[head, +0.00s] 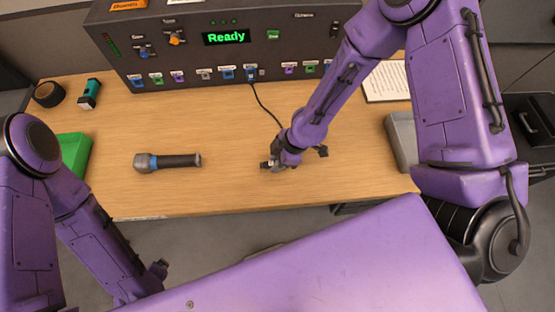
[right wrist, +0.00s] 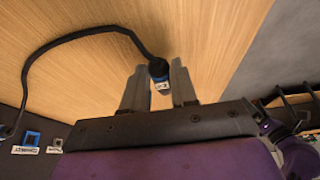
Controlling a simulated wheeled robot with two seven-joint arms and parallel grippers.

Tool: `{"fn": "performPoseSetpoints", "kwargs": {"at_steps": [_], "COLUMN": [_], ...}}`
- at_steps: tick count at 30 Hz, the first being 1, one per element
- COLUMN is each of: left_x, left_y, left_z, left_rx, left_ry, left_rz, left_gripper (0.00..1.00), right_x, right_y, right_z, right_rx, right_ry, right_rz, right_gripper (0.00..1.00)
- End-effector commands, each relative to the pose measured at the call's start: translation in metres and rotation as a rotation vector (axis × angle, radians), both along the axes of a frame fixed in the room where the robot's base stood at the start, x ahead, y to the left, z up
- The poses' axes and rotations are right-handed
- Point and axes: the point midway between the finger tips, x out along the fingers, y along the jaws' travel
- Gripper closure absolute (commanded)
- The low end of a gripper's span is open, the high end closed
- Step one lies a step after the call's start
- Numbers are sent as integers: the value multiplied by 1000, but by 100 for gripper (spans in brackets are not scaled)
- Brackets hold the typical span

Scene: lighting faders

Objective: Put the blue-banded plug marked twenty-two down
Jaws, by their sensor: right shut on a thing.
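The blue-banded plug (right wrist: 159,71) is on the end of a black cable, with a small white tag too small to read. My right gripper (right wrist: 158,88) is shut on it, one grey finger on each side. In the head view my right gripper (head: 272,166) is low over the middle of the desk, near its front edge, and mostly hides the plug. I cannot tell whether the plug touches the desk. My left gripper (head: 160,268) is below the desk's front edge; its jaws are too small to read.
The cable (head: 264,106) runs back to a dark console (head: 190,64) showing "Ready", with several coloured sockets. A black-handled, blue-ringed microphone-like object (head: 168,161) lies left of my right gripper. A green item (head: 75,152), paper (head: 388,82) and grey box (head: 402,140) flank clear wood.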

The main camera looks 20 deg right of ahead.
Motion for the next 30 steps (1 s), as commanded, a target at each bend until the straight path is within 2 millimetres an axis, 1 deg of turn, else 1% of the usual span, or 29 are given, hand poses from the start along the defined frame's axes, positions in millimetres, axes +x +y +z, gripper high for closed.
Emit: {"fn": "performPoseSetpoints", "kwargs": {"at_steps": [1,3,10,21,24,25,27,30], "left_x": [0,0,0,0,0,0,0,0], "left_y": [0,0,0,0,0,0,0,0], "left_z": [3,3,2,-5,-5,-5,-6,-6], "left_rx": [0,0,0,0,0,0,0,0], "left_ry": [0,0,0,0,0,0,0,0], "left_rz": [0,0,0,0,0,0,0,0], "left_gripper": [8,8,8,8,8,8,8,8], "right_x": [0,0,1,0,0,-1,-2,-3], "right_y": [0,0,0,1,1,1,1,1], "right_z": [-5,-10,-11,-23,-23,-24,-25,-25], "right_rx": [-3,0,1,1,1,0,0,0], "right_ry": [1,-2,-2,-1,1,2,5,8], "right_rz": [2,1,-2,-3,-1,-1,0,1], "right_gripper": [100,100,100,100,100,66,47,47]}}
